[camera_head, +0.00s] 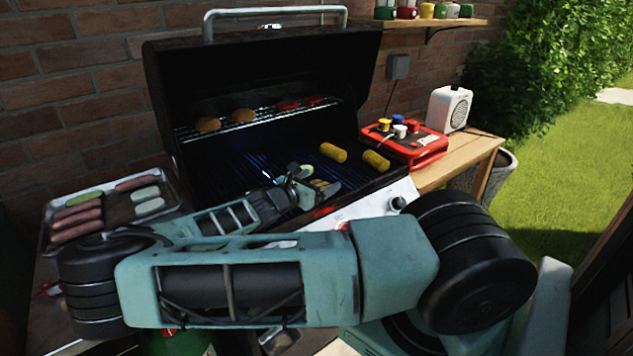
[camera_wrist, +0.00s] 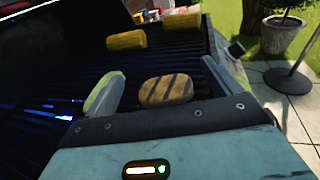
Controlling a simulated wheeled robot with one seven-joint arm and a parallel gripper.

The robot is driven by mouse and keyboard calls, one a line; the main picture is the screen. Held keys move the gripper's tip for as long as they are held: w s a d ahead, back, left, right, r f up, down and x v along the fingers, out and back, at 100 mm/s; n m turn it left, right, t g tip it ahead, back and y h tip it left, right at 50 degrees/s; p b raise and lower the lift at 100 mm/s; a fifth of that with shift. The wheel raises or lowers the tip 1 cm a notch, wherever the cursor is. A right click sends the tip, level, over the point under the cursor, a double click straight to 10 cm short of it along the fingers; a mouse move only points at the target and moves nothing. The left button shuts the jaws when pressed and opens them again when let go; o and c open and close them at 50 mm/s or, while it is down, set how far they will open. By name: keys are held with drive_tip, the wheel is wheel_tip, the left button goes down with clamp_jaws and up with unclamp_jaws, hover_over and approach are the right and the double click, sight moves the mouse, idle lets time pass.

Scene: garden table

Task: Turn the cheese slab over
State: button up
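A tan oval slab with dark grill marks, which looks like the cheese slab (camera_wrist: 166,90), is beyond the dark front edge of my gripper in the wrist view. In the head view my gripper (camera_head: 303,188) is low over the right part of the grill grate (camera_head: 232,178). The slabs are small and partly hidden there.
Two corn cobs (camera_head: 333,152) lie on the grate behind. Buns (camera_head: 208,124) and red pieces sit on the upper rack. A tray (camera_head: 172,183) of sausages and slices is at left. A red caddy (camera_head: 420,150) and white speaker (camera_head: 449,108) stand at right.

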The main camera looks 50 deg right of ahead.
drive_tip(key=shift+a, duration=0.1)
drive_tip(key=a, duration=0.4)
drive_tip(key=a+r+b, duration=0.1)
drive_tip(key=a, duration=0.6)
drive_tip(key=shift+s+a+r, duration=0.15)
drive_tip(key=shift+a+r, duration=0.1)
drive_tip(key=shift+a, duration=0.1)
